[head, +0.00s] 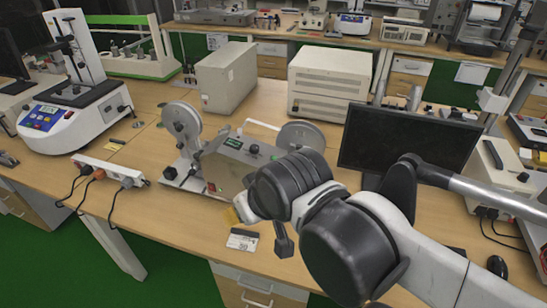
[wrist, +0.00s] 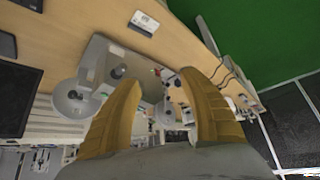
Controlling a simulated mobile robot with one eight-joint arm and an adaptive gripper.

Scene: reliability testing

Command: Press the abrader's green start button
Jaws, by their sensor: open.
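A grey metal machine (head: 228,166) with two round reels, which looks like the abrader, stands on the wooden bench. In the wrist view the machine body (wrist: 98,60) lies beyond my gripper, and small red and green spots show between the fingers. My gripper (wrist: 160,78) is open and empty, its yellow fingers apart. In the head view my wrist hides the machine's right front; only a bit of yellow finger shows. I see no contact.
A white device with a blue panel (head: 42,117) and a power strip (head: 110,172) with cables are at the left. A dark monitor (head: 407,142) stands at the right. A white card (head: 242,240) lies near the front edge. Beige boxes (head: 328,84) stand behind.

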